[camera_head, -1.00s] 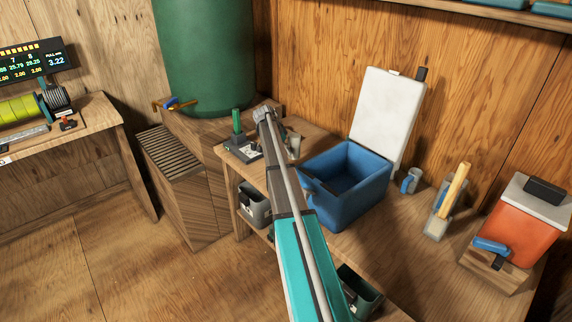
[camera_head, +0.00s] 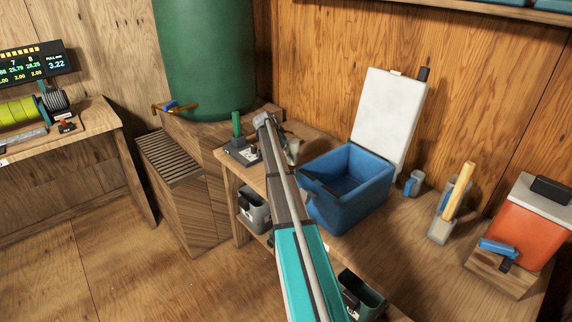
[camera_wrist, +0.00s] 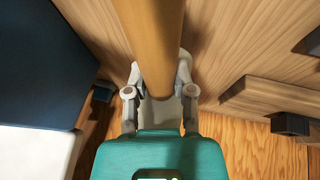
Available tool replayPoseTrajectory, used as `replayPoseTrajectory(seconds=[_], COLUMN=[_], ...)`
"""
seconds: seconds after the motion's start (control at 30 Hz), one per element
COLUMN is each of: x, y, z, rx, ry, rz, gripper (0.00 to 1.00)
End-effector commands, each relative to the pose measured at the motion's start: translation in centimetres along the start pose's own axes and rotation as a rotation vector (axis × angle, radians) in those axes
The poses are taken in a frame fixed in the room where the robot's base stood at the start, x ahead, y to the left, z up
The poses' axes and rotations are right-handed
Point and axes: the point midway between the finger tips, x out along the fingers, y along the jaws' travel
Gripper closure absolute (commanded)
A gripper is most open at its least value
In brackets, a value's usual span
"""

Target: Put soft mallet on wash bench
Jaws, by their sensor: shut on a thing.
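My gripper (camera_wrist: 160,95) is shut on a thick tan wooden handle, which I take to be the soft mallet (camera_wrist: 152,40); it runs to the top edge of the wrist view. A pale shape shows between the fingers, but I cannot tell if it is the mallet's head. In the head view my gripper (camera_head: 288,150) is mostly hidden behind my arm, left of the blue box. A slatted wooden bench (camera_head: 168,158) stands below the green tank; I cannot tell if it is the wash bench.
The blue box (camera_head: 345,205) with its raised white lid (camera_head: 390,115) stands right of my gripper. A stand with a green post (camera_head: 238,125) is to the left.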

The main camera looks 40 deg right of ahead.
Motion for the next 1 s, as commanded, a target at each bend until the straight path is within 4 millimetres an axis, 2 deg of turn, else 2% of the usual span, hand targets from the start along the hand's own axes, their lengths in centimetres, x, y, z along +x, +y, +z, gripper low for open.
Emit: replayPoseTrajectory(seconds=[0.1, 0.3, 0.87, 0.9, 1.0], x=[1.4, 2.4, 2.8, 2.7, 2.7], y=[-0.3, -0.6, -0.7, -0.7, -0.7], z=[0.6, 1.0, 1.1, 1.1, 1.1], rx=[0.0, 0.0, 0.001, 0.0, 0.0], ry=[0.0, 0.0, 0.0, 0.0, 0.0], rz=[0.001, 0.001, 0.001, 0.0, 0.0], gripper=[1.0, 1.0, 1.0, 0.62, 0.43])
